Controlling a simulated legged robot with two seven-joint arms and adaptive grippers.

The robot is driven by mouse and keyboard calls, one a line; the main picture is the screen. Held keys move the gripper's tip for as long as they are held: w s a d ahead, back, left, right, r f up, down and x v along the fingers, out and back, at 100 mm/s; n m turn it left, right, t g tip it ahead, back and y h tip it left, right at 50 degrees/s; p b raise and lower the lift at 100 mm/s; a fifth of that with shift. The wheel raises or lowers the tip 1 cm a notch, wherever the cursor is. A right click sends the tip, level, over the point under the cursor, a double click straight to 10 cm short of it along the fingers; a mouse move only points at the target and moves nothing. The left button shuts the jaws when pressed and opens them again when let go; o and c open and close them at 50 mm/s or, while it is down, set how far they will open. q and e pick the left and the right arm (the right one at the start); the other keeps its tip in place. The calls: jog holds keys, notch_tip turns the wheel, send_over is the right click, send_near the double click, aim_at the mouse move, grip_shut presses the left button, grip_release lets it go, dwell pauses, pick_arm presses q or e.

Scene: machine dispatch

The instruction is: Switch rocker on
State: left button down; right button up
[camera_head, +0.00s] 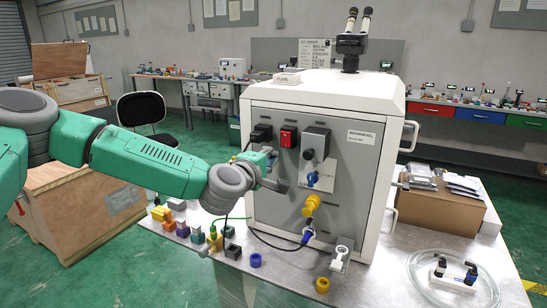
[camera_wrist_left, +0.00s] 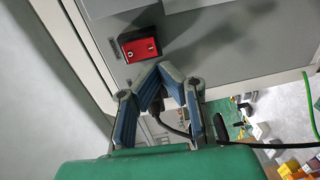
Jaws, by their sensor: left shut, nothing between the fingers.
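The red rocker switch (camera_head: 288,137) sits in a black frame on the grey front panel of the white machine (camera_head: 315,150). It also shows in the left wrist view (camera_wrist_left: 140,48), with light markings on its face; I cannot tell its on or off position. My left gripper (camera_head: 272,172) is in front of the panel, below and left of the rocker in the head view. In the left wrist view its blue-padded fingers (camera_wrist_left: 163,76) are shut and empty, with the rocker just beyond the tips. They look apart from it. My right gripper is in neither view.
A black connector (camera_head: 261,133) is left of the rocker, and a black knob box (camera_head: 315,144) is right. A yellow plug (camera_head: 311,203) sits lower on the panel. Small coloured blocks (camera_head: 182,228) and a loose cable lie on the table (camera_head: 270,278) near my left arm.

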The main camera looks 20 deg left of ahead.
pick_arm(q)
jog(key=s+f+b, duration=0.1)
jog(key=s+f, duration=0.1)
jog(key=s, duration=0.5)
jog(key=shift+s+a+b, duration=0.2)
jog(key=shift+b, duration=0.1)
jog(key=shift+r, duration=0.1)
